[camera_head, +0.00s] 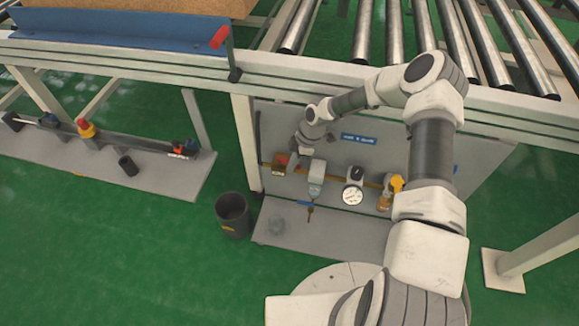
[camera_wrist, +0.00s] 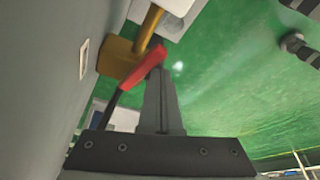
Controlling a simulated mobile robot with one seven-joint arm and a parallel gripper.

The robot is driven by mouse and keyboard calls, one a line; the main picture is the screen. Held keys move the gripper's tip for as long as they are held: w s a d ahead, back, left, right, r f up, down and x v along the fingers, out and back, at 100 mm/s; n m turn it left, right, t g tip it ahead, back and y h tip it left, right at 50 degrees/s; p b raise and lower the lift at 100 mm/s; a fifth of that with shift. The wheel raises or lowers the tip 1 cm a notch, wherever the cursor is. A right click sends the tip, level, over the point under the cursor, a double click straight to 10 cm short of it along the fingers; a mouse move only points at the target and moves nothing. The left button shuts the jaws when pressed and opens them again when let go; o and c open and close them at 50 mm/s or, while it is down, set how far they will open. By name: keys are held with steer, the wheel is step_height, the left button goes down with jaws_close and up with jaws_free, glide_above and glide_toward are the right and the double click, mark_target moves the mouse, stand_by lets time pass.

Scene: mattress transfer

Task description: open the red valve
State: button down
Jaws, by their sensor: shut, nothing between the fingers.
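The red valve handle (camera_wrist: 143,68) is a lever beside a brass valve body (camera_wrist: 118,62), near a grey panel. In the wrist view it slants from upper right to lower left. In the head view the small red handle (camera_head: 283,159) is at the left of the panel, partly hidden by my gripper (camera_head: 294,162). In the wrist view my gripper (camera_wrist: 160,75) is shut with nothing between its fingers. Its tips are right at the upper right end of the handle; I cannot tell whether they touch it.
Right of the valve on the panel (camera_head: 385,135) are a grey-white device (camera_head: 316,178), a round gauge (camera_head: 352,195) and an orange-yellow fitting (camera_head: 396,184). A black bin (camera_head: 233,214) stands left of the panel's base. A roller conveyor (camera_head: 400,30) runs above. Green floor at left front is clear.

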steer(key=shift+w, duration=0.2)
stand_by(0.6)
steer(key=shift+w+a+b, duration=0.3)
steer(key=shift+a+b, duration=0.2)
steer(key=shift+a, duration=0.15)
steer(key=shift+s, duration=0.15)
